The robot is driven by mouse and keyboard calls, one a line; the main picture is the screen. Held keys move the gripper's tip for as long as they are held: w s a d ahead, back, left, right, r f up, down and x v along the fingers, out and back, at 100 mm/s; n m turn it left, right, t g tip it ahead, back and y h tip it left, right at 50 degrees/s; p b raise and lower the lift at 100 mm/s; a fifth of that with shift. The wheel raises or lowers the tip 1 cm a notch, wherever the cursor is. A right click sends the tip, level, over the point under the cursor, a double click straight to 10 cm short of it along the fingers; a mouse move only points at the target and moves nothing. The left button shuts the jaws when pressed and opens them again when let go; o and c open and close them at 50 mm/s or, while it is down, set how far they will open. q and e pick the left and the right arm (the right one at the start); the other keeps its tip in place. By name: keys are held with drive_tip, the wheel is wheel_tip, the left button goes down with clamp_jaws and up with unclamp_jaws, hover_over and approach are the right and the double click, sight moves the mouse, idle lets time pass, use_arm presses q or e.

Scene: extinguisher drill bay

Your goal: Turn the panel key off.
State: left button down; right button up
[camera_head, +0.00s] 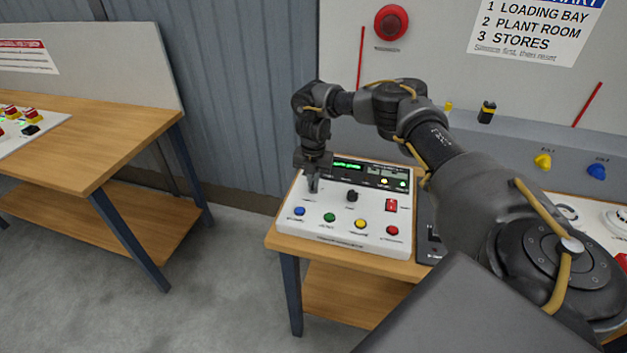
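The white control panel (345,236) stands on the wooden table in the middle of the view. My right gripper (313,187) points down over the panel's upper left part, with its fingertips at or just above the surface. The fingers look close together, but they are too small to tell whether they hold anything. No panel key shows clearly; the spot under the fingertips is hidden by the gripper. A black knob (351,196) stands on the panel to the right of the gripper. My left gripper is not in view.
The panel has blue (299,211), green (329,217), yellow (360,224) and red (391,230) buttons, a red switch (391,205) and a lit green display (347,164). A second wooden table (95,150) stands at left. A red wall button (391,22) is above.

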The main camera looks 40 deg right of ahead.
drive_tip(key=o, duration=0.4)
wheel_tip(320, 180, up, 4)
drive_tip(key=shift+w+r+b, duration=0.1)
drive_tip(key=shift+r+b, duration=0.15)
drive_tip(key=shift+b, duration=0.5)
wheel_tip(320, 180, up, 6)
drive_tip(key=shift+r, duration=0.15)
